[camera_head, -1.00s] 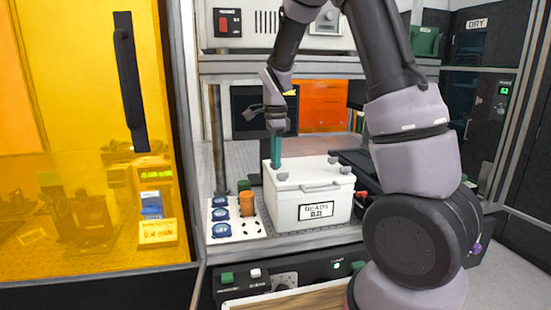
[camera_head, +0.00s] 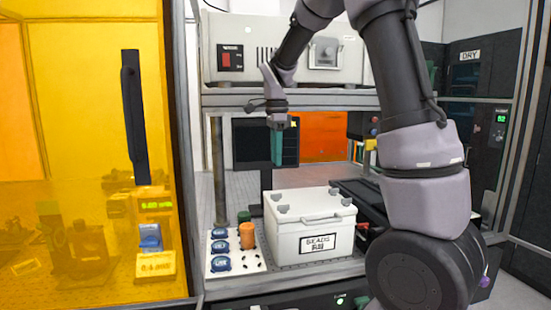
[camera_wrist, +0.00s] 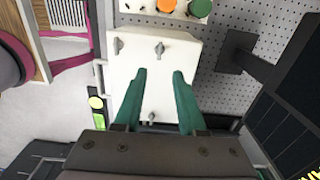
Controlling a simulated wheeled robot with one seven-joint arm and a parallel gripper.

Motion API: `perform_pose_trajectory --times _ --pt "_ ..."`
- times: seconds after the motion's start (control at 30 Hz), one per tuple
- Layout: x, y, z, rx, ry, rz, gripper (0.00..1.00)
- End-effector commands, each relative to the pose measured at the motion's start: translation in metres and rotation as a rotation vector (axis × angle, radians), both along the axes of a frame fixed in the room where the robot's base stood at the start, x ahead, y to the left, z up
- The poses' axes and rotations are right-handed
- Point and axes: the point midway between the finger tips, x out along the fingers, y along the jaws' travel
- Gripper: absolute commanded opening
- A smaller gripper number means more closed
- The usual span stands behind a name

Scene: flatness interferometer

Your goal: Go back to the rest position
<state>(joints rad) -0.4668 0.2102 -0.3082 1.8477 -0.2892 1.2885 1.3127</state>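My gripper (camera_head: 277,148) hangs with its teal fingers pointing down, above the white lidded box (camera_head: 327,238) with a label on its front. In the wrist view my gripper (camera_wrist: 159,75) has its two fingers apart with nothing between them. The white top of the box (camera_wrist: 158,100) shows below and between the fingers, with grey latches on it. The fingers are clear of the box in the head view.
A white plate with blue caps (camera_head: 220,246) and an orange cylinder (camera_head: 247,230) stands left of the box. A shelf (camera_head: 300,98) bearing a grey instrument (camera_head: 325,55) is close behind my wrist. A yellow transparent enclosure (camera_head: 85,100) stands at left.

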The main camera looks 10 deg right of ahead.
Motion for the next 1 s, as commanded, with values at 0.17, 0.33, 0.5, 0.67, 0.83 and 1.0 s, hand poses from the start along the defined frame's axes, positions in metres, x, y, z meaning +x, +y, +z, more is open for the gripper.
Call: perform_pose_trajectory --times 0.17,0.33,0.5,0.67,0.83,1.0 --pt "-0.011 -0.007 0.012 0.03 -0.028 0.055 0.4" --pt "-0.052 -0.027 0.047 0.097 -0.143 0.26 0.4" --pt "-0.107 -0.044 0.076 0.108 -0.305 0.525 0.4" --pt "-0.158 -0.053 0.091 0.043 -0.459 0.766 0.4" --pt "-0.202 -0.058 0.092 -0.08 -0.581 0.982 0.4" --pt "-0.225 -0.06 0.088 -0.177 -0.634 1.105 0.4"
